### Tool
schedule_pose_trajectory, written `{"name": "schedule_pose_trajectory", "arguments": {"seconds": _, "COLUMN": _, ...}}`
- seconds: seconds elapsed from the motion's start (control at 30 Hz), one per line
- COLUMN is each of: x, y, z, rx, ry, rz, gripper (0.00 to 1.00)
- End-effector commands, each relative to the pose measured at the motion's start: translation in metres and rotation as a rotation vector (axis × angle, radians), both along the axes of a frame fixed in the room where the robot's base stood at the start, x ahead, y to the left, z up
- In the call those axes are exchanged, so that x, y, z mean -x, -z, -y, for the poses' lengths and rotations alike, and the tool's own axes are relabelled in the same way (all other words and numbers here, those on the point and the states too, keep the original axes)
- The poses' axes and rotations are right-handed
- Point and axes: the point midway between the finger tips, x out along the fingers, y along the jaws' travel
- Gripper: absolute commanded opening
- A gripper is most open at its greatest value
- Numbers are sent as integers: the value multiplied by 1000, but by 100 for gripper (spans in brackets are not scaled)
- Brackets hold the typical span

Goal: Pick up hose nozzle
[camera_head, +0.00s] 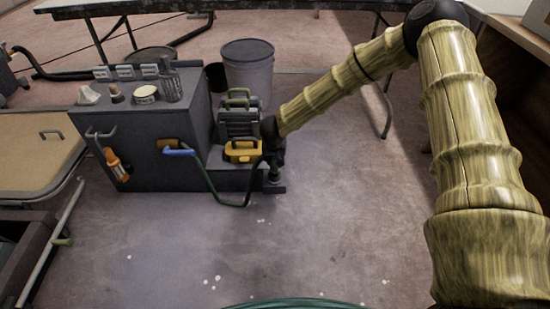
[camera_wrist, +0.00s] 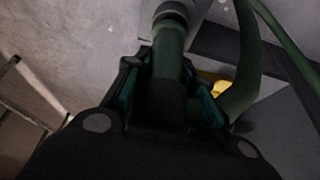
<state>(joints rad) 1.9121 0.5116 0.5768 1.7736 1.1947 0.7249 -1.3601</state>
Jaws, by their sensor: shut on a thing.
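The hose nozzle appears to be the dark green cylindrical piece (camera_wrist: 168,50) with a grey collar, between my fingers in the wrist view. My gripper (camera_wrist: 168,95) is shut on it, one finger on each side. In the head view my gripper (camera_head: 272,150) is at the right side of the yellow case, and a small green part (camera_head: 273,172) shows below it, low over the grey step. A dark green hose (camera_head: 222,200) loops from a blue-handled fitting (camera_head: 179,152) on the cabinet towards my gripper. The fingertips are partly hidden in the head view.
The grey cabinet (camera_head: 150,184) carries a cup, a mesh holder and small items on top. A yellow case (camera_head: 242,151) and a dark case (camera_head: 239,122) stand close left of my gripper. A grey bucket (camera_head: 248,75) is behind. Open floor lies in front.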

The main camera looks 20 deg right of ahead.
Motion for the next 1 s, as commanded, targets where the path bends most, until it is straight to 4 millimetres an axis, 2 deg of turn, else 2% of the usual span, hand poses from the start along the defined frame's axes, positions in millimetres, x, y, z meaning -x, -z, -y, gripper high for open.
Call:
{"name": "schedule_pose_trajectory", "arguments": {"seconds": 0.03, "x": -1, "y": -12, "z": 0, "rx": 0, "ry": -1, "rz": 2, "gripper": 0}}
{"name": "schedule_pose_trajectory", "arguments": {"seconds": 0.17, "x": -1, "y": -28, "z": -1, "rx": -1, "ry": 0, "rz": 1, "gripper": 0}}
{"name": "schedule_pose_trajectory", "arguments": {"seconds": 0.7, "x": 111, "y": -35, "z": -43, "rx": 0, "ry": -3, "rz": -2, "gripper": 0}}
{"name": "schedule_pose_trajectory", "arguments": {"seconds": 0.8, "x": 126, "y": -36, "z": -49, "rx": 0, "ry": -3, "rz": -2, "gripper": 0}}
{"name": "schedule_pose_trajectory", "arguments": {"seconds": 1.0, "x": 144, "y": -37, "z": -55, "rx": 0, "ry": -1, "rz": 0, "gripper": 0}}
